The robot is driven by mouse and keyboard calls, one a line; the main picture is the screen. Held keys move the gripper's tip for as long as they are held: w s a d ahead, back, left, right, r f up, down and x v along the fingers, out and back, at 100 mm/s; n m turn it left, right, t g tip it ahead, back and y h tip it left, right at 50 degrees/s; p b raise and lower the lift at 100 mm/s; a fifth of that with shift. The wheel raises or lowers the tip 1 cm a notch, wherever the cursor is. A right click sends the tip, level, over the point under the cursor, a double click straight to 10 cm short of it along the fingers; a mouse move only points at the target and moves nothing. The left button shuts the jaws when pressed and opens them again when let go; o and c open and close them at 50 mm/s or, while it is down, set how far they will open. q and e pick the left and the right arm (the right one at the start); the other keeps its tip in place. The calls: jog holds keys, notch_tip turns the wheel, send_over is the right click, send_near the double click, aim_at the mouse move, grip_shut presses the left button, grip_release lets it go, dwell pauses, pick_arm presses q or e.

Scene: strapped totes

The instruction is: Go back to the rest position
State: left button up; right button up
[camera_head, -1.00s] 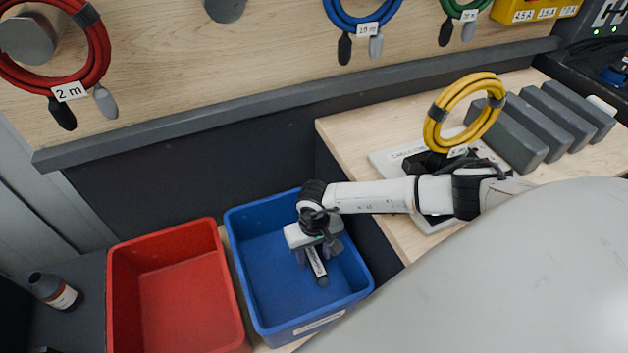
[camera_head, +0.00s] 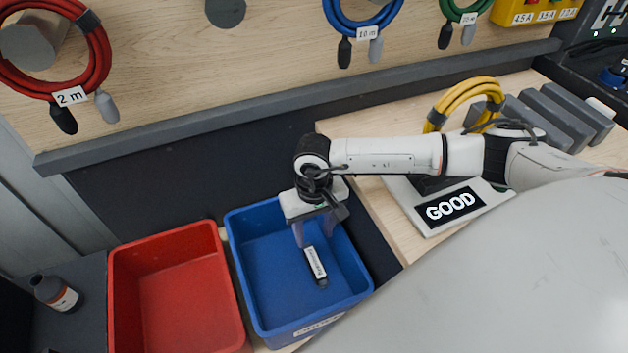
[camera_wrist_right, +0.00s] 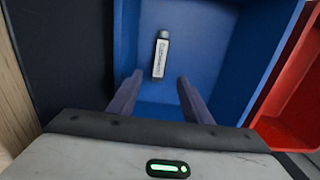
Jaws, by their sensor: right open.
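My right gripper (camera_head: 317,232) is above the blue tote (camera_head: 258,300), its fingers pointing down into it. In the right wrist view my right gripper (camera_wrist_right: 158,88) shows two fingers apart with nothing between them. A small dark stick-like item with a white label (camera_head: 316,266) lies on the tote floor below the fingers, apart from them. The labelled item also shows in the right wrist view (camera_wrist_right: 160,55), beyond the fingertips. My left gripper is not in view.
A red tote (camera_head: 180,300) stands left of the blue one, empty where visible. A bottle (camera_head: 56,293) is at far left. A tester reading GOOD (camera_head: 452,207) and a yellow cable coil (camera_head: 462,100) are on the bench. Red (camera_head: 100,60) and blue cables (camera_head: 362,20) hang on the board.

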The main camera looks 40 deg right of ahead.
aim_at(314, 260)
dwell(0.6)
notch_tip(314, 260, down, 13)
jog(key=shift+r, duration=0.1)
jog(key=shift+f+b, duration=0.25)
jog(key=shift+b, duration=0.25)
jog(key=shift+s+r+p, duration=0.1)
jog(key=shift+r+p, duration=0.2)
jog(key=shift+f, duration=0.1)
